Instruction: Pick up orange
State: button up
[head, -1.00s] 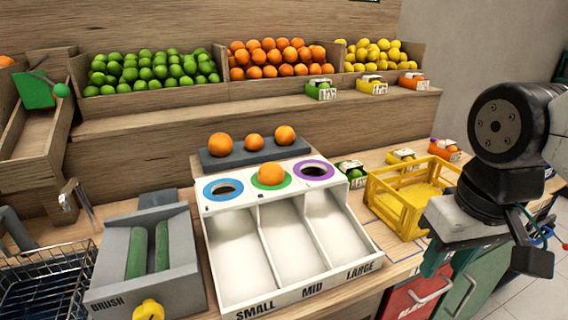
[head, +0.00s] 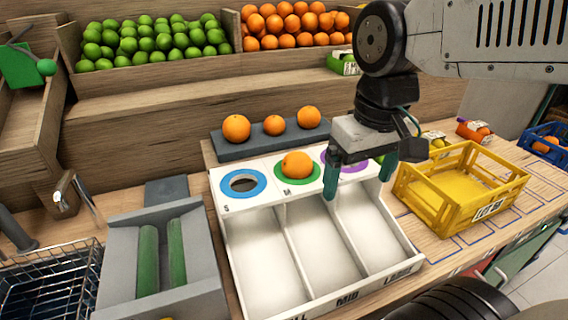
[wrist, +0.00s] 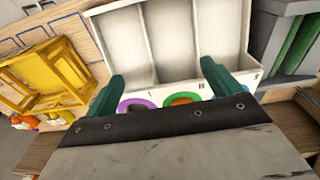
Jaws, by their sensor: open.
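Three oranges sit in a row on a dark grey tray (head: 250,148) behind the white sorter (head: 222,186): a left orange (head: 236,129), a smaller middle orange (head: 275,125) and a right orange (head: 309,118). Another orange (head: 297,165) rests on the sorter's green-ringed middle hole. It shows partly in the wrist view (wrist: 181,99), its near side hidden by my gripper. My gripper (head: 360,180) points down with its green fingers apart and empty. It is over the right side of the sorter, near the purple-ringed hole, to the right of that orange.
A yellow crate (head: 470,201) stands right of the sorter. A brush unit (head: 200,260) and a wire basket (head: 60,285) are at left. Bins of limes (head: 150,42) and oranges (head: 292,22) line the back shelf. The sorter's compartments look empty.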

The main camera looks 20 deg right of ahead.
jog(key=g, duration=0.1)
send_over(298, 153)
jog(key=s, duration=0.2)
jog(key=shift+w+d+r+n, duration=0.15)
jog(key=shift+d+r+n, duration=0.15)
jog(key=shift+r+n, duration=0.1)
jog(key=shift+w+f, duration=0.15)
jog(key=shift+w, duration=0.2)
jog(key=shift+w+a+f, duration=0.1)
jog(key=shift+w+f, duration=0.05)
jog(key=shift+f, duration=0.1)
jog(key=f, duration=0.5)
jog(key=w+f, duration=0.1)
jog(key=f, duration=0.1)
jog(key=shift+a+f, duration=0.15)
jog(key=c, duration=1.3)
jog(key=shift+o, duration=0.2)
